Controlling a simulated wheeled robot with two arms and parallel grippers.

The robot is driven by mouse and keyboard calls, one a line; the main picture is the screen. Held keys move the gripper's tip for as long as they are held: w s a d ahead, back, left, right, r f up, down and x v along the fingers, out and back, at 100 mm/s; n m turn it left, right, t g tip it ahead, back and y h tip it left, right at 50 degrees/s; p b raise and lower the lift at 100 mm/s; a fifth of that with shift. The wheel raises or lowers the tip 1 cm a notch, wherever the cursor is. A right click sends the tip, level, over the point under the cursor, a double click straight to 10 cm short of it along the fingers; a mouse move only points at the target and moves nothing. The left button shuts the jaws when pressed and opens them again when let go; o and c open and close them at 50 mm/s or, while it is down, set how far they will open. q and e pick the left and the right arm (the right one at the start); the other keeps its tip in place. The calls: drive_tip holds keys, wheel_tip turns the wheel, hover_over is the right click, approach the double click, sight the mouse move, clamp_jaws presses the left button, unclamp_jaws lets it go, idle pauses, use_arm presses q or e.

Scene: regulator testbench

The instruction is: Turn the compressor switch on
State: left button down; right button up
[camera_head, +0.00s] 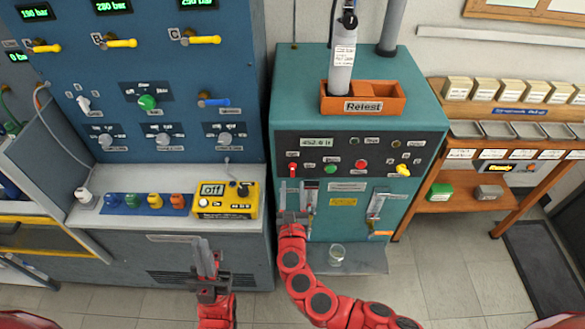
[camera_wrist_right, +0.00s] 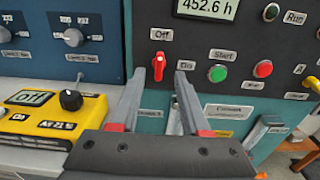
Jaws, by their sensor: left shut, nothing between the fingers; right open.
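The compressor switch, a small red rotary knob (camera_head: 293,169), is on the dark control strip of the teal cabinet (camera_head: 270,120). In the right wrist view the red knob (camera_wrist_right: 158,67) stands upright, below an "Off" label and beside another small label. My right gripper (camera_head: 292,186) is open just in front of and below the knob. In the wrist view its fingertips (camera_wrist_right: 158,76) lie on either side of the knob, with visible gaps; contact cannot be told. My left gripper (camera_head: 204,243) is shut and empty, low in front of the blue bench.
Green and red buttons (camera_wrist_right: 263,69) sit right of the knob, under a display (camera_wrist_right: 208,8). A yellow device (camera_head: 226,200) reading "off" rests on the bench to the left. A glass (camera_head: 337,254) stands on the low shelf. An orange "Retest" box (camera_head: 386,98) is on top.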

sight(293, 170)
drive_tip(key=w, duration=0.6)
drive_tip(key=shift+w, duration=0.4)
clamp_jaws()
